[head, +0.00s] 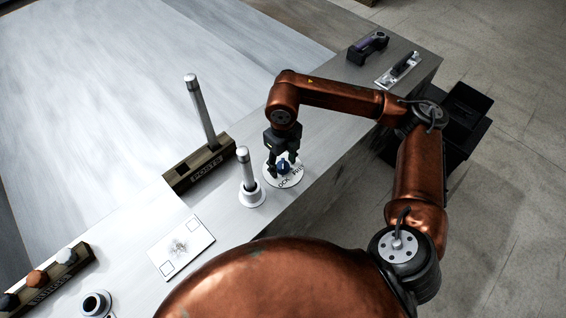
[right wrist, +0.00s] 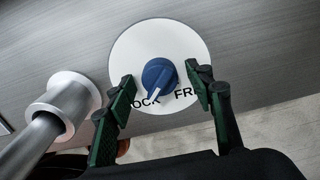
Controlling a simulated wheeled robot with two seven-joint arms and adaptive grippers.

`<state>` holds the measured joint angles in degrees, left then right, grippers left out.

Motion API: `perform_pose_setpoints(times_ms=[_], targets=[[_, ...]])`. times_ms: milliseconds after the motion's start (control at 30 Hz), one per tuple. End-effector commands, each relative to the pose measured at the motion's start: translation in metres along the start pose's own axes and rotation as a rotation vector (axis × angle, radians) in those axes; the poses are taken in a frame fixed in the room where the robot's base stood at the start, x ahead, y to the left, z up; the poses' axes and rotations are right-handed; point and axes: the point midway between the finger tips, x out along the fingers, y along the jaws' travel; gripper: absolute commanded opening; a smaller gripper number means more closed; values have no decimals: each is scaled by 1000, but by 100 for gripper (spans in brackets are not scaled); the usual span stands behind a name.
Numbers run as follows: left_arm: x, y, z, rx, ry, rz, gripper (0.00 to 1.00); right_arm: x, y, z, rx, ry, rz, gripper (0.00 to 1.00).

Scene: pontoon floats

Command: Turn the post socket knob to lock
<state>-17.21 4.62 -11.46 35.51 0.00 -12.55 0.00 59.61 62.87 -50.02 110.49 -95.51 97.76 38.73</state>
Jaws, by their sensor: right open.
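The blue knob (right wrist: 158,76) sits on a round white plate (right wrist: 130,45) with black lettering, partly hidden, reading LOCK on the left and FREE on the right. The knob's light pointer is turned toward the LOCK lettering in the right wrist view. In the head view the knob (head: 283,167) is partly covered by my right gripper (head: 283,165). In the right wrist view my right gripper (right wrist: 163,92) is open, one finger on each side of the knob, with gaps between. Next to the plate a metal post (head: 244,165) stands upright in a white socket (head: 251,194). My left gripper is not in view.
A dark rack marked POSTS (head: 199,165) holds another upright post (head: 199,110). A white card (head: 181,247) lies nearer, and a rack with several coloured knobs (head: 45,280) stands at lower left. Tools (head: 398,70) lie at the bench's far right. The bench edge is close to the plate.

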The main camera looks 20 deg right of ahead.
Motion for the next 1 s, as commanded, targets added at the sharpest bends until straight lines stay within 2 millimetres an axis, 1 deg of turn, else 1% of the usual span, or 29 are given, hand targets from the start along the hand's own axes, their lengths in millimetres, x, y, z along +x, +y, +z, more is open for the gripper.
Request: perform_pose_setpoints(times_ms=[67, 167, 267, 500, 600, 700, 833, 1000], targets=[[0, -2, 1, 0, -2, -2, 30, -3, 0, 0, 0, -1, 0, 48], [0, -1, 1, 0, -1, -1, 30, -13, 0, 1, 0, -3, 1, 48], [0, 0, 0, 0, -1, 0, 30, -30, 0, 1, 0, -5, -1, 48], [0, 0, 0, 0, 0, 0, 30, -81, 0, 1, 1, -4, 0, 48], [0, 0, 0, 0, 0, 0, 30, -98, 0, 1, 1, -2, 0, 48], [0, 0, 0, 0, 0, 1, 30, -110, 0, 1, 2, -2, -1, 48], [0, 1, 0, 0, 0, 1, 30, -118, 0, 0, 1, -1, 0, 48], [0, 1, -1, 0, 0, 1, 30, -120, 0, 0, 1, 0, 0, 48]])
